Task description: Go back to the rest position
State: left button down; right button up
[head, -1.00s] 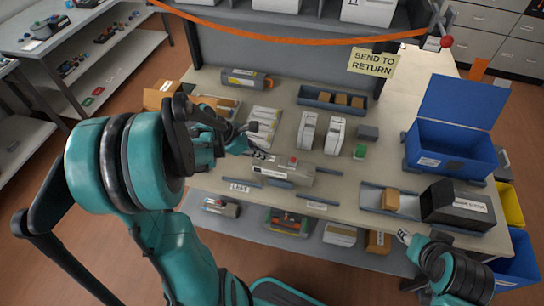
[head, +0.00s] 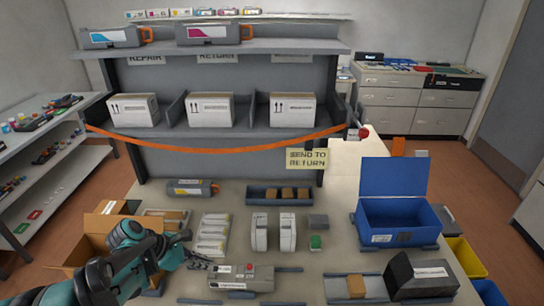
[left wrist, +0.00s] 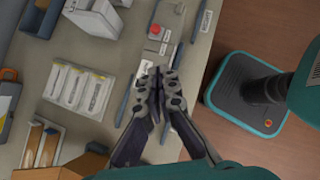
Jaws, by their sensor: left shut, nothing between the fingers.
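My left gripper (head: 205,263) reaches in from the left over the workbench (head: 345,258), and its jaws are shut and empty. In the left wrist view, the fingertips (left wrist: 160,76) meet with nothing between them. In the head view, the gripper is beside the left end of a grey device with a red button (head: 241,278). In the left wrist view, this device (left wrist: 160,32) is beyond the fingertips. I cannot tell the gripper's height above the bench. My right gripper is out of both views.
White packets (head: 211,237) lie near my left gripper, and an open cardboard box (head: 100,222) stands left of it. Two white boxes (head: 259,232) stand mid-bench. A blue bin (head: 390,215) and black box (head: 421,278) are to the right. An orange strap (head: 230,146) hangs before the shelf.

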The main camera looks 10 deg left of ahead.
pick_arm(q)
jog(key=s+d+m+t+y+b, duration=0.1)
jog(key=d+m, duration=0.5)
jog(key=m, duration=0.7)
jog(key=s+d+m+t+y+b, duration=0.1)
jog(key=s+d+m+y+b, duration=0.2)
jog(key=m, duration=1)
jog(key=s+d+r+y, duration=0.1)
jog(key=s+d+y, duration=0.1)
jog(key=s+d, duration=0.1)
jog(key=shift+s+d, duration=0.35)
jog(key=shift+d, duration=0.3)
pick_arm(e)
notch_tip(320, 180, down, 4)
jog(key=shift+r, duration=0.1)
pick_arm(q)
jog(key=c, duration=2.3)
grip_release()
jog(key=shift+f, duration=0.1)
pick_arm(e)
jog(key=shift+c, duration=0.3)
